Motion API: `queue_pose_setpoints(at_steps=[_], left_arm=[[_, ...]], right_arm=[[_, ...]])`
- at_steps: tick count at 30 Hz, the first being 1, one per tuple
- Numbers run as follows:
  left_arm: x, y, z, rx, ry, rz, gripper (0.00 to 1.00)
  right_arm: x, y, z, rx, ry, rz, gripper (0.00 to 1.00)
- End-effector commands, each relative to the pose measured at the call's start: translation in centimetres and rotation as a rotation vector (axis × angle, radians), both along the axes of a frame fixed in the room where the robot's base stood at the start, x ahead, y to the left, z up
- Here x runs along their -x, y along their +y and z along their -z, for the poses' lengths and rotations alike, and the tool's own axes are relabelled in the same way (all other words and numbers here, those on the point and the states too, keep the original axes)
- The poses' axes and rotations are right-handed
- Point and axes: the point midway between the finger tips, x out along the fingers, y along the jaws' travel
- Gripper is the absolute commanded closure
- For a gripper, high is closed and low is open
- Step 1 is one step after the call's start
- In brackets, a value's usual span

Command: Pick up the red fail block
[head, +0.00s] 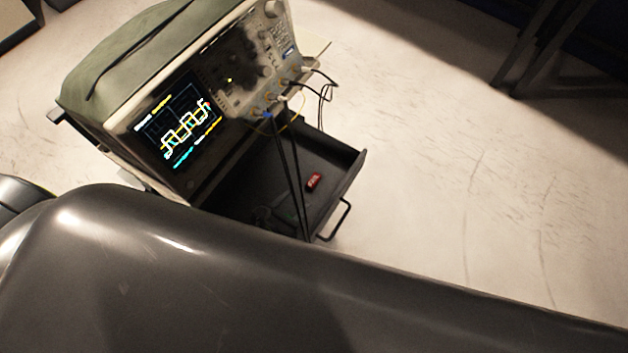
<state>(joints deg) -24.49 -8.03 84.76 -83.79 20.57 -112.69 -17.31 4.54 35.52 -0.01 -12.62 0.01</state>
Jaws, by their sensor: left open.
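The red fail block (314,182) is small, with pale marking on its top. It lies in the open dark drawer (346,172) below the oscilloscope, near the drawer's front right part. A large smooth dark grey part of my own body fills the bottom of the head view and hides the drawer's near left part. My left gripper is open, but its fingertips cannot be made out, so its distance from the block cannot be told. Nothing is seen touching the block. My right gripper is not in view.
The oscilloscope (214,88), with a lit screen and a green cover, stands above the drawer. Dark cables (292,165) hang from its front down across the drawer, left of the block. A handle (338,220) juts from the drawer front. Pale floor (460,180) to the right is clear.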

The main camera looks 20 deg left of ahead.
Motion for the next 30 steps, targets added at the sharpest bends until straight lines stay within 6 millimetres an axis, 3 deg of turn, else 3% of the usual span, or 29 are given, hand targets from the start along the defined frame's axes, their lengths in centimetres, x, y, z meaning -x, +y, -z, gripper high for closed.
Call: queue_pose_setpoints(at_steps=[9,20,30], left_arm=[[-5.5,-1.6,2.4,-0.001,-0.001,0.002,0.53],[-8.0,-2.1,3.6,-0.001,0.0,0.0,0.53],[-11.7,-2.7,5.4,-0.001,0.001,0.0,0.53]], right_arm=[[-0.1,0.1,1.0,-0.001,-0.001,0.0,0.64],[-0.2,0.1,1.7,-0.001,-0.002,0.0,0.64],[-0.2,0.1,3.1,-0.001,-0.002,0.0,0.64]])
